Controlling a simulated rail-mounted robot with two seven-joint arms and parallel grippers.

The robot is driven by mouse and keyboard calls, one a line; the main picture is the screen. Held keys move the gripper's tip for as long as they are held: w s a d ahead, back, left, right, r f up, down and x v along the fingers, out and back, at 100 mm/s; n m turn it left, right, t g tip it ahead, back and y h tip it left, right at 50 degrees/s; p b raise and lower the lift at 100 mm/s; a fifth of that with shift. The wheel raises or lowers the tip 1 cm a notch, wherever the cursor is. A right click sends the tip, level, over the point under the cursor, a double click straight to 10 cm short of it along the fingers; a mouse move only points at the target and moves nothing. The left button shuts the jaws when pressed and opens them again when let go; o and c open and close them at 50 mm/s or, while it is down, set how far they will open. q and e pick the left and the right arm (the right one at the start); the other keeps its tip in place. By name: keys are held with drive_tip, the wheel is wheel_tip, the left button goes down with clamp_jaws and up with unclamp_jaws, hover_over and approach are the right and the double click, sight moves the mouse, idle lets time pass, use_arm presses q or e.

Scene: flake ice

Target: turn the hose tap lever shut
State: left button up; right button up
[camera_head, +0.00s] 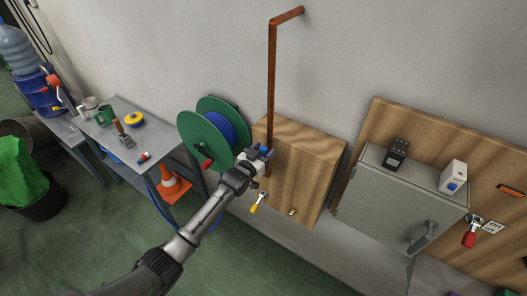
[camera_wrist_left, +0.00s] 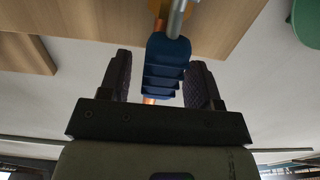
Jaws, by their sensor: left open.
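The blue ribbed tap lever (camera_wrist_left: 166,68) is close in the left wrist view, with a metal stem above it and copper pipe behind it. My left gripper (camera_wrist_left: 160,82) is open, with one dark finger on each side of the lever. The left finger stands apart from it; the right finger is close, and I cannot tell if it touches. In the head view my left gripper (camera_head: 263,153) is at the lower part of the copper pipe (camera_head: 271,90), in front of the wooden board, and largely hides the tap. My right gripper is in neither view.
A yellow-handled fitting (camera_head: 259,203) sits just below my gripper on the wooden board (camera_head: 305,165). A green hose reel (camera_head: 205,132) stands close on the left. A grey cabinet (camera_head: 385,205) is to the right. A workbench (camera_head: 130,150) with tools stands further left.

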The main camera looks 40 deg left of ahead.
use_arm(q)
drive_tip(key=shift+c, duration=0.2)
clamp_jaws()
idle(0.3)
